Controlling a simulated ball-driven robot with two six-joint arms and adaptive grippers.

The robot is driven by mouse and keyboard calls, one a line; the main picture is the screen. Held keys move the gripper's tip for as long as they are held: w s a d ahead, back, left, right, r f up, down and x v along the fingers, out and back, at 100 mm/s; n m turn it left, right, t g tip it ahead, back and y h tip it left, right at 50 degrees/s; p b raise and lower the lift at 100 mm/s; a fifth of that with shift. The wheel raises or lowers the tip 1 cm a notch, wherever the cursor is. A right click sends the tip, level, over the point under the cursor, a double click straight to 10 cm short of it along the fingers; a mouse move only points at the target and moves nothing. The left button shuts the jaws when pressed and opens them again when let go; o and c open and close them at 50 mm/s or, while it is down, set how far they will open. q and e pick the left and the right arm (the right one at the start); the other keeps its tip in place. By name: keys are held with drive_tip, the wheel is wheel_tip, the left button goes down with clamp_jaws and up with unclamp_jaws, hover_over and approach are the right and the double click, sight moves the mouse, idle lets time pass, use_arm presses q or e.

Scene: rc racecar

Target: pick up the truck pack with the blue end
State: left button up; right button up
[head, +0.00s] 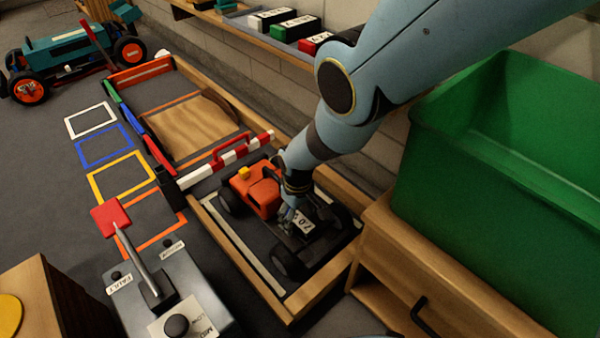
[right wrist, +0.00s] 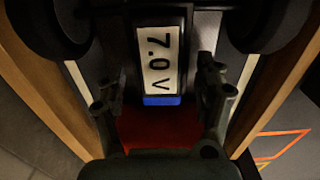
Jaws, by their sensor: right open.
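The truck pack (right wrist: 162,60) is black with a white "7.0 V" label and a blue end (right wrist: 162,100). It lies in the back of the orange truck (head: 262,197), which stands in a wood-edged bay. Its label (head: 303,222) shows in the head view, partly hidden by my gripper. My right gripper (head: 291,212) is over the truck, pointing down. In the right wrist view the right gripper (right wrist: 160,95) is open, one finger on each side of the pack near its blue end. I cannot tell whether the fingers touch it. My left gripper is not in view.
A red-and-white barrier (head: 228,158) stands just beyond the truck. A green bin (head: 500,200) on a wooden cabinet (head: 440,285) is at the right. A lever box (head: 165,290) is at front left. Several labelled packs (head: 297,27) sit on the back shelf. A teal car (head: 70,50) is far left.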

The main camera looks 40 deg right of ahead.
drive_tip(key=c, duration=1.4)
drive_tip(key=shift+r, duration=0.1)
